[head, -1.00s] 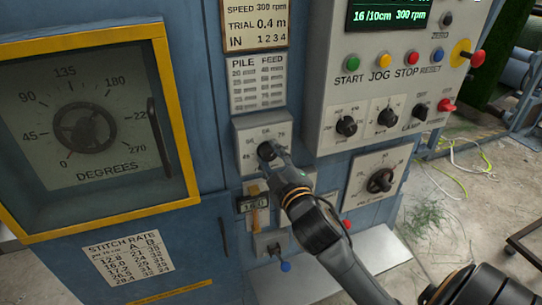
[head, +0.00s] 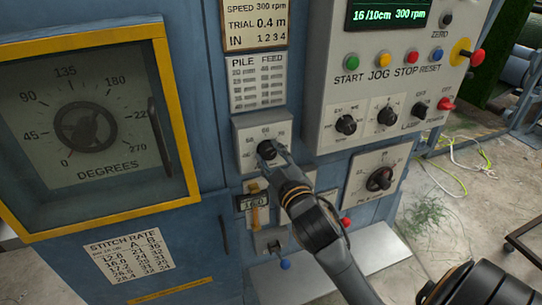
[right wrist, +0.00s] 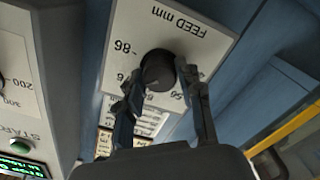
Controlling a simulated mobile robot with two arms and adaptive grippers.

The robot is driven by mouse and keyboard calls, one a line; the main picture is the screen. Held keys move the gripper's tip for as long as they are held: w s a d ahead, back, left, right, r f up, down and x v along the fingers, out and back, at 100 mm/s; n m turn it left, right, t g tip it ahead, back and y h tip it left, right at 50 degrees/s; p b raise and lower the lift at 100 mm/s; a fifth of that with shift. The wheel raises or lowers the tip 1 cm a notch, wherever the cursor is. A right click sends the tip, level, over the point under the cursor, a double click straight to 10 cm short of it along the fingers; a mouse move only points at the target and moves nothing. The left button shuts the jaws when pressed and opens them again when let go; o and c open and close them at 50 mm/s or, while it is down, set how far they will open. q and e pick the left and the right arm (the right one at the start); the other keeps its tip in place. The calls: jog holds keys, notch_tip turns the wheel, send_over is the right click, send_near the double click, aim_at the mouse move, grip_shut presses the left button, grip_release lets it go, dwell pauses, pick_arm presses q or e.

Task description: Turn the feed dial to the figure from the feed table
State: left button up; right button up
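The feed dial is a black round knob (right wrist: 157,70) on a pale plate marked "FEED mm", which appears upside down in the right wrist view. In the head view the dial (head: 266,149) sits below the feed table (head: 257,82), a plate headed PILE and FEED whose figures are too small to read. My right gripper (right wrist: 160,74) has one finger on each side of the knob and appears closed on it. In the head view the gripper (head: 272,153) covers part of the knob, and its pointer cannot be made out. My left gripper is not in view.
A control panel (head: 327,101) with coloured buttons and a green-lit display (head: 388,14) stands right of the dial. Another dial (head: 379,179) is below it. A lever (head: 258,210) hangs just below the feed dial. A yellow-framed degrees gauge (head: 85,130) is at left.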

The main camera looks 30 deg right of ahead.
jog(key=o, duration=0.3)
notch_tip(320, 180, up, 10)
dwell(0.5)
